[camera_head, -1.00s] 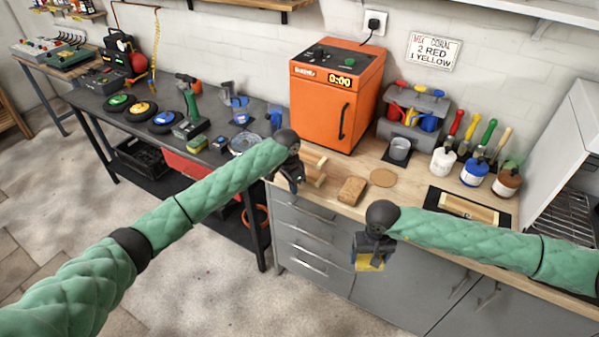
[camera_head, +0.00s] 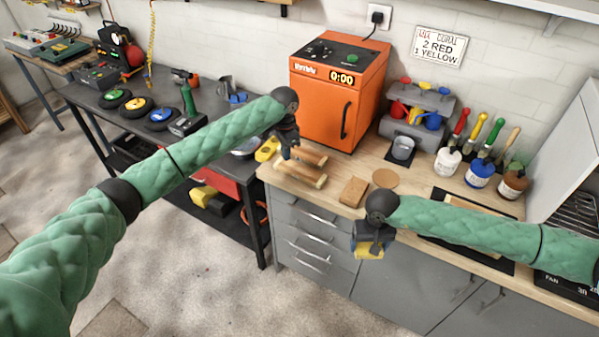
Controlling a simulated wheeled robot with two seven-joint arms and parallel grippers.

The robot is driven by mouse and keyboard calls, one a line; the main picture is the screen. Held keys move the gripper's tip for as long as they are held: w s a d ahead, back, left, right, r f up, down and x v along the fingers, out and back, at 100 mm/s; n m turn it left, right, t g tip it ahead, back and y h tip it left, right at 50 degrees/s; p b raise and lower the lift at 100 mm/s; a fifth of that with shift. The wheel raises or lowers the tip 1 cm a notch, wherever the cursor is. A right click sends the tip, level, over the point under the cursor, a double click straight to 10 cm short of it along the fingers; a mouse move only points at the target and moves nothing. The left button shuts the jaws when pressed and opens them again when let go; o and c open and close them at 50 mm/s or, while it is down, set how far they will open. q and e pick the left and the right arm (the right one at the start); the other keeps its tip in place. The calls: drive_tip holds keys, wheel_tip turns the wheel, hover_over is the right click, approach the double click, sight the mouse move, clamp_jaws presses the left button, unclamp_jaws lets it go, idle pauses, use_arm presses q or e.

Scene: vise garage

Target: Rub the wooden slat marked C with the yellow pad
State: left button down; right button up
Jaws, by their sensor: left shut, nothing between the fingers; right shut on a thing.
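My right gripper (camera_head: 371,240) is shut on the yellow pad (camera_head: 369,252) and holds it in front of the grey cabinet, below the counter edge. My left gripper (camera_head: 287,152) is shut and empty, just over a small wooden rack with round bars (camera_head: 302,176) on the counter. A pale wooden piece (camera_head: 450,199) lies on a black mat at the right of the counter, largely hidden by my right arm. No letter C can be read on any wood, so I cannot tell which piece is the marked slat.
A brown block (camera_head: 353,191) and a round cork mat (camera_head: 385,178) lie on the counter (camera_head: 335,172) between my grippers. A dark workbench (camera_head: 140,122) is at left.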

sight(287, 170)
use_arm(q)
drive_tip(key=f+b, duration=0.1)
drive_tip(key=f, duration=0.1)
drive_tip(key=f+b, duration=0.1)
drive_tip(key=f, duration=0.1)
drive_tip(key=shift+w+b, duration=0.25)
drive_tip(key=shift+b, duration=0.05)
use_arm(e)
drive_tip(key=f, duration=0.3)
drive_tip(key=shift+w+f, duration=0.2)
use_arm(q)
drive_tip(key=shift+s+f, duration=0.15)
drive_tip(key=shift+f, duration=0.05)
use_arm(e)
drive_tip(key=shift+s+f, duration=0.1)
drive_tip(key=shift+f, duration=0.05)
use_arm(q)
drive_tip(key=shift+f+b, duration=0.3)
drive_tip(key=shift+f, duration=0.3)
use_arm(e)
drive_tip(key=shift+f, duration=0.1)
idle(1.0)
use_arm(q)
drive_tip(key=shift+r+p, duration=2.75)
drive_tip(key=shift+r, duration=0.25)
use_arm(e)
drive_tip(key=shift+r, duration=2.75)
